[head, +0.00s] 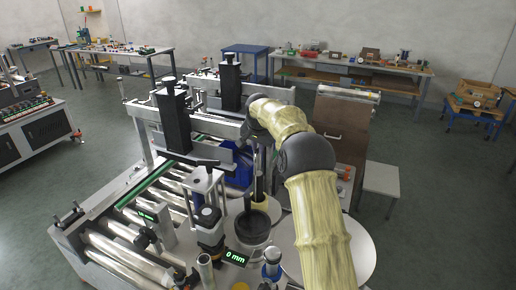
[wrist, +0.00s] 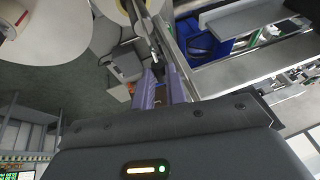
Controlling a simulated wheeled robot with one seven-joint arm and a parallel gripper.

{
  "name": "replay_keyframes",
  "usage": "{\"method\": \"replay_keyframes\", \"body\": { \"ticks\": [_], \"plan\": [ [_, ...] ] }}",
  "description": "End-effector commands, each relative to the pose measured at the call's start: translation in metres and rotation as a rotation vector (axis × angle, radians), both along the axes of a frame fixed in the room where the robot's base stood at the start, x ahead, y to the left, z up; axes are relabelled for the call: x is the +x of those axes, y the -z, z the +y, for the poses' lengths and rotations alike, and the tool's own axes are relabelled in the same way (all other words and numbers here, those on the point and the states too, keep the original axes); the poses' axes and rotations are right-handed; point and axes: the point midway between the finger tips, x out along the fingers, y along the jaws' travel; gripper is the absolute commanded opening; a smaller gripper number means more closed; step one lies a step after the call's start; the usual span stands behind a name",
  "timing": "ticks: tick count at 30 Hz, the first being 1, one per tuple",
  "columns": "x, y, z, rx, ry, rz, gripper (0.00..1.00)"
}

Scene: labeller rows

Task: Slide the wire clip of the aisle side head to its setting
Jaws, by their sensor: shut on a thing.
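My gripper (wrist: 161,88) shows in the wrist view with its two purple fingers close together. It is shut on a small part between the fingertips, which I take to be the wire clip; the fingers hide most of it. A thin metal rod (wrist: 156,42) runs up from the fingertips beside a pale roll (wrist: 112,10). In the head view my arm bends over the labeller, and the gripper's fingers cannot be made out behind it. A green display reading 0 mm (head: 235,257) stands at the near side of the machine. Which head it belongs to is unclear.
The labeller has a roller conveyor (head: 128,248) on the left and black upright columns (head: 173,118) behind. A large pale disc (head: 357,255) lies beside my arm. A blue bin (head: 238,166) is behind the machine; it also shows in the wrist view (wrist: 200,43).

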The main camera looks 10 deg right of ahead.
Motion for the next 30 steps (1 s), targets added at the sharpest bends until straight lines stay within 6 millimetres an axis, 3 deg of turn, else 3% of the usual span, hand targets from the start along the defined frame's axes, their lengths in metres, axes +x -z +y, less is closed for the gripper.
{"method": "replay_keyframes", "body": {
  "ticks": [8, 9, 12, 23, 30],
  "plan": [
    [0.0, -0.001, 0.0, -0.001, -0.001, -0.002, 0.0],
    [0.0, -0.001, 0.0, -0.001, -0.001, -0.002, 0.17],
    [0.0, 0.0, 0.0, 0.0, -0.001, -0.001, 0.36],
    [-0.001, -0.003, 0.0, 0.0, 0.0, -0.001, 0.36],
    [-0.013, -0.029, 0.002, -0.001, -0.001, -0.006, 0.36]
  ]
}}
